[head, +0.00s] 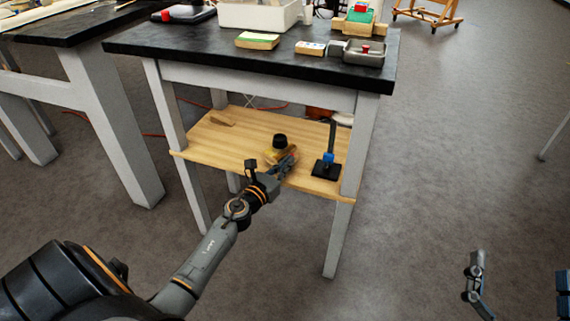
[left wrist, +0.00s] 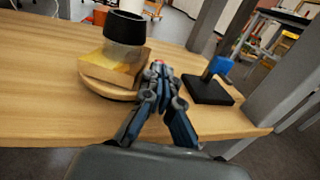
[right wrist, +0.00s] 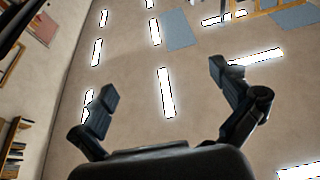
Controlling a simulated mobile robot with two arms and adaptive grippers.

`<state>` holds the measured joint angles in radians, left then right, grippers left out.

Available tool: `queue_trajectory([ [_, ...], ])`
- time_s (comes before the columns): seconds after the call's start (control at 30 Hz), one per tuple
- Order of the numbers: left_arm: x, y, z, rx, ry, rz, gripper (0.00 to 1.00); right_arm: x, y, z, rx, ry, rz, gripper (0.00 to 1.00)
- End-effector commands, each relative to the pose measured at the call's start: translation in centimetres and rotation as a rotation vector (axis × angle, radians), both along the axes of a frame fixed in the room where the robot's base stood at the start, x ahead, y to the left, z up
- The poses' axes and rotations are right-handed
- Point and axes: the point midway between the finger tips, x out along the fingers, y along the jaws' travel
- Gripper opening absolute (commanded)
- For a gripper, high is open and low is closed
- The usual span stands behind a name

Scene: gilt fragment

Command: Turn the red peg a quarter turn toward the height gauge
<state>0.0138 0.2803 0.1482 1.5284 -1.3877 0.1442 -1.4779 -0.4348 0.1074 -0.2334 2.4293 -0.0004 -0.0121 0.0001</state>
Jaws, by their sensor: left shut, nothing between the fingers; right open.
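A round wooden turntable (left wrist: 108,91) lies on the lower shelf, carrying a yellowish block (left wrist: 112,67) with a black cylinder (left wrist: 124,30) on top. In the head view the black cylinder (head: 280,141) is just left of my left gripper (head: 291,153). That gripper is shut and empty, its tips beside the turntable's right side in the left wrist view (left wrist: 158,68). A small reddish bit, perhaps the red peg (left wrist: 157,63), shows at the fingertips; the rest is hidden. The height gauge (head: 327,168), black with a blue slider, stands to the right. My right gripper (right wrist: 162,82) is open and empty.
The black tabletop (head: 200,45) is above the shelf (head: 215,140), with table legs (head: 340,240) at its corners. The shelf's left part is mostly clear. Floor is free at right.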

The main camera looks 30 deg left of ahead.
Motion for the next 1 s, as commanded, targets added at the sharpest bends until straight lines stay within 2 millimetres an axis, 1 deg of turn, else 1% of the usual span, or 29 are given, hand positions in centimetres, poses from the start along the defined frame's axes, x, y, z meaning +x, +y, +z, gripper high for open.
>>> queue_trajectory([
  [0.03, 0.3, -0.3, 0.1, -0.001, 0.000, 0.016, 0.00, 0.0, 0.0, 0.2, 0.001, -0.002, 0.000, 1.00],
  [0.07, 0.5, -0.4, 0.1, -0.004, -0.001, 0.035, 0.00, 0.2, 0.0, -0.1, -0.006, 0.025, -0.001, 1.00],
  [0.1, 0.6, -0.5, 0.1, -0.005, -0.001, 0.066, 0.00, 0.5, 0.0, -1.1, -0.020, 0.079, -0.004, 1.00],
  [0.2, 0.9, -0.6, 0.2, -0.007, -0.003, 0.141, 0.00, 0.9, -0.2, -3.1, -0.050, 0.189, -0.011, 1.00],
  [0.3, 1.0, -0.7, 0.2, -0.004, -0.001, 0.207, 0.00, 1.1, -0.4, -4.8, -0.076, 0.282, -0.016, 1.00],
  [0.4, 1.2, -0.9, 0.1, -0.001, 0.001, 0.249, 0.00, 1.1, -0.6, -6.0, -0.091, 0.342, -0.019, 1.00],
  [0.53, 1.6, -1.0, 0.0, 0.001, 0.000, 0.254, 0.00, 1.1, -0.6, -6.1, -0.091, 0.340, -0.019, 1.00],
  [0.83, 1.6, -1.1, 0.0, 0.000, 0.000, 0.253, 0.00, 1.1, -0.5, -6.0, -0.090, 0.337, -0.019, 1.00],
  [1.0, 1.6, -0.8, 0.0, 0.001, 0.001, 0.252, 0.00, 1.2, -0.5, -5.9, -0.088, 0.331, -0.019, 1.00],
])
